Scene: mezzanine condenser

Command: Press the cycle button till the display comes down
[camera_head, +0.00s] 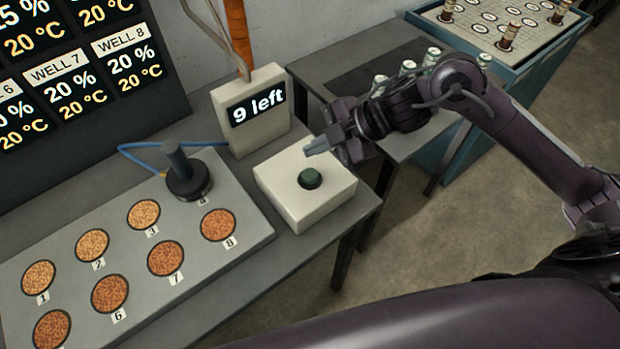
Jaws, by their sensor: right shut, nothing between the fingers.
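The cycle button is a dark green round knob (310,178) on top of a white box (325,207) at the front right of the grey table. The display (257,107) is a grey upright box behind it, with a dark screen reading "9 left". My right gripper (312,148) comes in from the right and hangs above the rear of the white box. It is shut and empty, with its fingertips behind and above the green button, apparently apart from it. My left gripper is not in view.
A grey plate (250,213) with numbered round wells lies left of the button box. A dark handled weight (188,178) with a blue cable stands on it. A wall panel (75,85) lists well readings. Bottles (432,56) stand on a table behind my right arm.

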